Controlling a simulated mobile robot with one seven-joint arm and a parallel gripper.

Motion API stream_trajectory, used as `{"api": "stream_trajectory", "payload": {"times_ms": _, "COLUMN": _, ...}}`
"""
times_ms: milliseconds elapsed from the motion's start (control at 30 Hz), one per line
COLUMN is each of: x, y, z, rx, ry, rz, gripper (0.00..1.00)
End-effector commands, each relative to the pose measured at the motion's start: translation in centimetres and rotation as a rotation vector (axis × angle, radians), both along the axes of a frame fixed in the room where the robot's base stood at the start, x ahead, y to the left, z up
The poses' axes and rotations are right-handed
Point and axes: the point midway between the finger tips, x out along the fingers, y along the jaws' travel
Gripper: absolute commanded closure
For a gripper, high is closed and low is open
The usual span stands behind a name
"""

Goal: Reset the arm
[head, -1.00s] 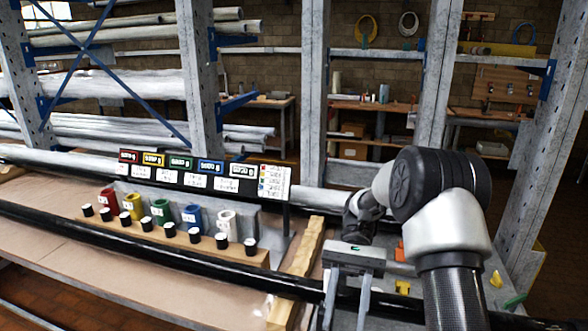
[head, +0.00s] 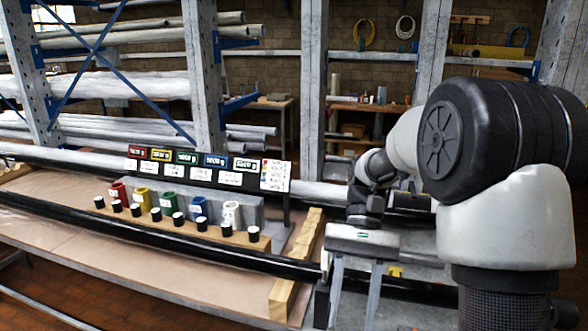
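My arm fills the right side of the head view, with its large black and silver elbow joint close to the camera. My gripper (head: 352,295) hangs down in the lower middle, below the wrist. Its two long grey fingers stand apart with a gap between them. I see nothing held between the fingers. The fingertips run to the lower picture edge, so what lies right below them is hidden.
Left of my gripper, a wooden block (head: 297,255) lies on the bench. A grey rack (head: 238,200) holds several coloured cups behind a row of black, white-topped pegs (head: 176,219). A long black pipe (head: 150,236) crosses in front. Metal posts (head: 312,90) and pipe shelves stand behind.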

Motion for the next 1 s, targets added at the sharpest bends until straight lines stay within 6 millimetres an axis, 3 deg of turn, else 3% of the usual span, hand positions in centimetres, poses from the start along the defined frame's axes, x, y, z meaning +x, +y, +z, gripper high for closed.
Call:
{"api": "stream_trajectory", "payload": {"times_ms": 300, "x": -3.6, "y": -1.7, "z": 4.3, "rx": -0.087, "ry": -0.548, "rz": 0.067, "gripper": 0.62}}
{"api": "stream_trajectory", "payload": {"times_ms": 600, "x": -6.3, "y": -3.5, "z": 6.6, "rx": -0.151, "ry": -1.048, "rz": 0.150, "gripper": 0.62}}
{"api": "stream_trajectory", "payload": {"times_ms": 800, "x": -7.0, "y": -4.1, "z": 7.2, "rx": -0.174, "ry": -1.234, "rz": 0.182, "gripper": 0.62}}
{"api": "stream_trajectory", "payload": {"times_ms": 867, "x": -7.1, "y": -4.2, "z": 7.3, "rx": -0.177, "ry": -1.258, "rz": 0.187, "gripper": 0.69}}
{"api": "stream_trajectory", "payload": {"times_ms": 1000, "x": -7.1, "y": -4.2, "z": 7.3, "rx": -0.179, "ry": -1.273, "rz": 0.191, "gripper": 0.69}}
